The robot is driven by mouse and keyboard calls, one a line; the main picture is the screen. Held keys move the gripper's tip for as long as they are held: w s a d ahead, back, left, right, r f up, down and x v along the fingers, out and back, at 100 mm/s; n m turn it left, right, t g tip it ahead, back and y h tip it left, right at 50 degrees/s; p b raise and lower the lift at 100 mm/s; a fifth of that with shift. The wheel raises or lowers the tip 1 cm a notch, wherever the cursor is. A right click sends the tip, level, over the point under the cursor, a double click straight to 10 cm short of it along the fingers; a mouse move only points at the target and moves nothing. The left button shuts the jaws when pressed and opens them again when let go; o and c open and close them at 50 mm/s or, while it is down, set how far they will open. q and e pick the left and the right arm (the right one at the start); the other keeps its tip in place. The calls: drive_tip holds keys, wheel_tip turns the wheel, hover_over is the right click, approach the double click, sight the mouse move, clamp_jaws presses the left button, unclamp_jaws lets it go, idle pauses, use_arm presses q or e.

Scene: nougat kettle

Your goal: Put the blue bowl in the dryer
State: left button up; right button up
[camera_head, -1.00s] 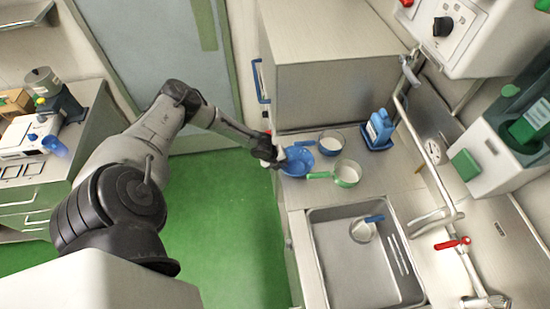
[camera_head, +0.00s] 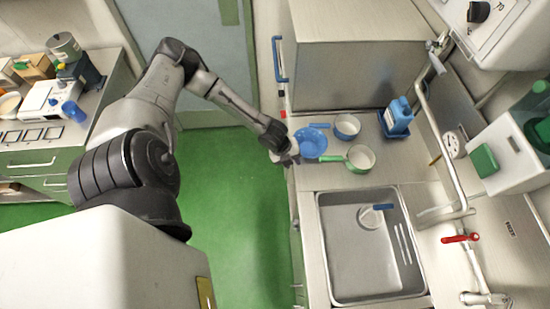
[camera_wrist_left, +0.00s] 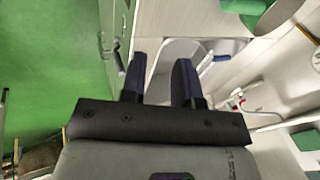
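The blue bowl (camera_head: 311,143) sits on the steel counter near its left edge. My left gripper (camera_head: 288,157) is at the bowl's lower-left side in the head view; whether it touches the rim is unclear. In the left wrist view my left gripper's two dark fingers (camera_wrist_left: 159,78) stand apart with nothing visible between them, and I cannot make out the bowl there. A large metal box (camera_head: 350,65) with a blue handle (camera_head: 278,60) stands behind the bowl; its front is turned away, and I cannot tell whether it is the dryer. My right gripper is not in view.
A blue-handled pan (camera_head: 347,126) and a green-handled pan (camera_head: 360,157) stand beside the bowl. A blue bottle (camera_head: 398,115) sits behind them. Open green floor (camera_head: 225,230) lies left of the counter.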

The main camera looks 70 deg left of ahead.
use_arm(q)
drive_tip(key=s+d+r+n+h, duration=0.1)
drive_tip(key=s+d+n, duration=0.1)
drive_tip(key=d, duration=1)
drive_tip(key=s+d+n+h, duration=0.1)
drive_tip(key=s+d+n, duration=0.15)
drive_tip(key=d, duration=1.05)
drive_tip(key=s+a+r+n+y, duration=0.4)
drive_tip(key=s+n, duration=0.4)
drive_tip(key=n, duration=0.5)
drive_tip(key=shift+s+r+g, duration=0.4)
drive_tip(key=shift+r, duration=0.45)
